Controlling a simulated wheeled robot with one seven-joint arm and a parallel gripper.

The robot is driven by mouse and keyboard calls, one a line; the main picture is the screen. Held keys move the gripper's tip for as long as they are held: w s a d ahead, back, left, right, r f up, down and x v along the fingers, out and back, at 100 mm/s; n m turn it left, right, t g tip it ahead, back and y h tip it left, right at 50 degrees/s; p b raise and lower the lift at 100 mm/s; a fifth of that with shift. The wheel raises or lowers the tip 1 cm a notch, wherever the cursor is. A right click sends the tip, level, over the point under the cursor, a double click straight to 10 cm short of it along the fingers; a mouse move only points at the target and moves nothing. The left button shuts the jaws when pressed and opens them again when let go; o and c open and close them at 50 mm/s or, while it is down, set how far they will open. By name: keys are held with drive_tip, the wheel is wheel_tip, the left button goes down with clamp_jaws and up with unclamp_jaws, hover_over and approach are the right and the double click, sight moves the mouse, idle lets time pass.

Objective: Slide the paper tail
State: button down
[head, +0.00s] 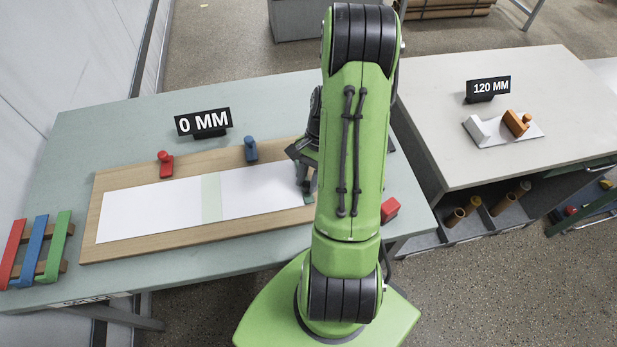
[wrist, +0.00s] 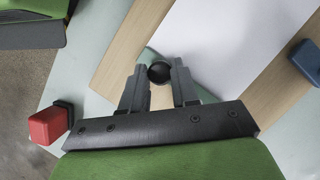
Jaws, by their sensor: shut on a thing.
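A long white paper strip (head: 140,208) lies flat on a wooden board (head: 180,237), with a pale green band (head: 211,198) across its middle. Its right end is near my gripper (head: 303,168), partly hidden by my green arm. In the wrist view the white paper (wrist: 232,45) runs up and away from the fingers. My gripper (wrist: 159,75) is shut on a round black knob (wrist: 159,72) at the paper's end. A green-grey edge (wrist: 207,95) shows by the knob; what the knob is fixed to is mostly hidden.
A red clamp (head: 165,164) and a blue clamp (head: 251,150) stand along the board's far edge. A red block (head: 390,209) sits right of my arm. Red, blue and green bars (head: 40,250) rest at left. A "0 MM" sign (head: 203,123) stands behind; a "120 MM" sign (head: 488,89) marks the right table.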

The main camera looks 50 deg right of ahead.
drive_tip(key=shift+s+d, duration=0.6)
drive_tip(key=shift+d, duration=0.3)
drive_tip(key=shift+s+d, duration=0.55)
drive_tip(key=shift+d, duration=0.3)
drive_tip(key=c, duration=0.9)
unclamp_jaws()
drive_tip(key=shift+a, duration=0.1)
drive_tip(key=p+v, duration=0.3)
drive_tip(key=v, duration=1.2)
drive_tip(key=shift+w+r+p, duration=0.1)
drive_tip(key=shift+r+p, duration=0.3)
